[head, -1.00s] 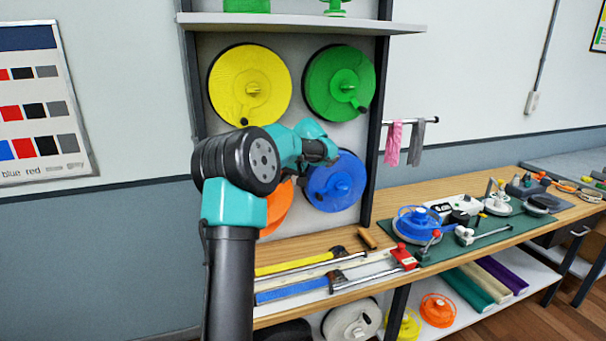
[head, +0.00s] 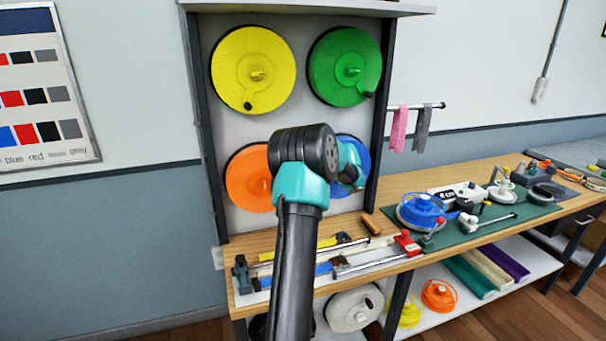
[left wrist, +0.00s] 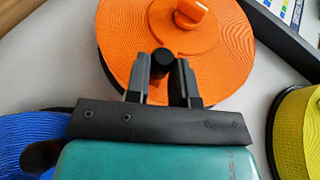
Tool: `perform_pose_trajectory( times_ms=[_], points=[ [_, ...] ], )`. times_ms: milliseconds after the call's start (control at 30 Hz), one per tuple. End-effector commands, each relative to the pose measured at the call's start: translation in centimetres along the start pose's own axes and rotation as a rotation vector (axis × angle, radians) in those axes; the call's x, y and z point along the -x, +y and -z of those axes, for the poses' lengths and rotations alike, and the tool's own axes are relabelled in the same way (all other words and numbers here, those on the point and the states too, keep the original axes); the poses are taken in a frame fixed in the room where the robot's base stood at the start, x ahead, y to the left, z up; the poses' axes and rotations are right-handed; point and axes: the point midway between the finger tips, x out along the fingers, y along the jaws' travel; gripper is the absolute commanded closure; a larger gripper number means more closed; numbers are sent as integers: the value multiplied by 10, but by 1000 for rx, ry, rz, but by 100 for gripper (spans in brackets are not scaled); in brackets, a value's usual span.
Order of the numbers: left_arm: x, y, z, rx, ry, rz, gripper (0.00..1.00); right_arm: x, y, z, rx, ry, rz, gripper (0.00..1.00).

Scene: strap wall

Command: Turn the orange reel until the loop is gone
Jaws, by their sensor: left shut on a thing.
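The orange reel (head: 246,180) hangs at the lower left of the wall panel, its right side hidden by my left arm. It fills the upper middle of the left wrist view (left wrist: 225,62), with its orange centre hub at the top. My left gripper (left wrist: 163,72) is shut on the reel's black crank knob (left wrist: 162,56), near the rim. In the head view my own arm hides the gripper fingers. No strap loop can be made out in either view. My right gripper is not in view.
The yellow reel (head: 253,68) and green reel (head: 342,65) hang above; the blue reel (head: 352,150) is partly behind my arm. Below, the wooden bench (head: 385,245) holds straps and tools. A rod with pink and grey strips (head: 398,130) sticks out at right.

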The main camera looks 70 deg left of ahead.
Motion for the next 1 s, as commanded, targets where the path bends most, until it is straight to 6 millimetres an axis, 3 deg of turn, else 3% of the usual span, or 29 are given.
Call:
perform_pose_trajectory(
  times_ms=[200, 667, 700, 933, 1000],
  points=[
    [-4, 10, -2, -1, -2, -3, 100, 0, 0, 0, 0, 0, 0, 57],
    [-4, 12, -2, -2, -3, -4, 100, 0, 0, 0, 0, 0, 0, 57],
    [-4, 12, -2, -2, -3, -4, 75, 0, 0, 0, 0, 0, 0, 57],
    [-4, 11, -2, -1, -2, -3, 53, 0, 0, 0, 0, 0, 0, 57],
    [-4, 11, -2, -1, -2, -3, 52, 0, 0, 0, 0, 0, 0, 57]
  ],
)
